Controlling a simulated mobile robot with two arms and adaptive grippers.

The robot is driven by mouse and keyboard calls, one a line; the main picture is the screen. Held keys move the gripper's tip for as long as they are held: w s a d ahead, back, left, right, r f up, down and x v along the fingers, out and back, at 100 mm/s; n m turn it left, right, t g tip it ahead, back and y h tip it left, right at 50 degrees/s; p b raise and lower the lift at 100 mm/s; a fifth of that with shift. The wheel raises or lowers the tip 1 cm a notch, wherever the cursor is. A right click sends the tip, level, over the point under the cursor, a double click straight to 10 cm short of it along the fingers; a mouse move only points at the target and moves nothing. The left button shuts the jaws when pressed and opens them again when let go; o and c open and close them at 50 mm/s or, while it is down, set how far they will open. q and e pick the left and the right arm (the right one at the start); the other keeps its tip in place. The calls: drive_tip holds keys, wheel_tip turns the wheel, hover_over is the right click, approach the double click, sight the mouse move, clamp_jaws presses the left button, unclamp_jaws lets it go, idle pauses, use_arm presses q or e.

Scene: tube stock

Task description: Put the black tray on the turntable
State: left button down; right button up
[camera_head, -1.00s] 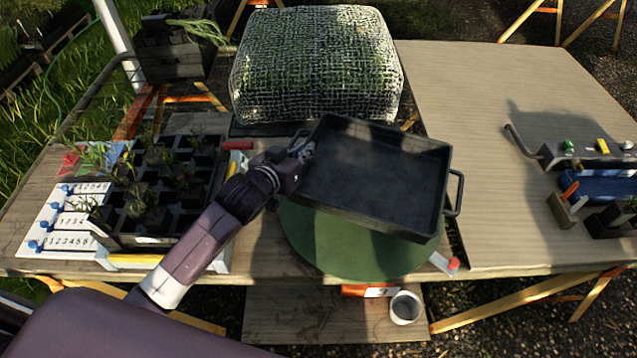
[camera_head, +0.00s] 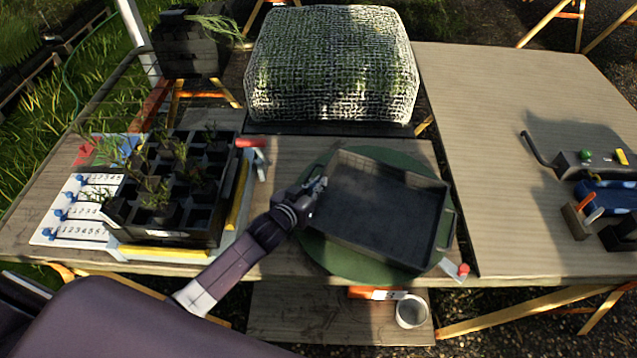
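The black tray (camera_head: 385,205) is an empty, shallow, rectangular box with low walls and a handle at its right end. It is over the green round turntable (camera_head: 330,256), roughly level and slightly turned. It looks to be resting on the turntable or very close above it; I cannot tell which. The turntable's green rim shows around the tray at the back, left and front. My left gripper (camera_head: 318,189) is at the tray's left end and appears shut on its left handle, which the fingers hide. My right gripper is not in view.
A planted cell tray (camera_head: 228,205) stands left, beside a white numbered board (camera_head: 68,211). A mesh-covered block (camera_head: 332,65) is behind the turntable. A red-tipped piece (camera_head: 462,270) is at its front right. The brown tabletop (camera_head: 480,130) at right is largely clear.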

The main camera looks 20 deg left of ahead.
use_arm(q)
drive_tip(key=shift+r, duration=0.1)
drive_tip(key=c, duration=2.2)
unclamp_jaws()
drive_tip(key=shift+f, duration=0.2)
drive_tip(key=shift+o, duration=0.2)
drive_tip(key=shift+s+r, duration=0.15)
drive_tip(key=v, duration=1.1)
drive_tip(key=shift+s+r+b, duration=0.25)
drive_tip(key=shift+s+b, duration=0.05)
drive_tip(key=shift+s, duration=0.05)
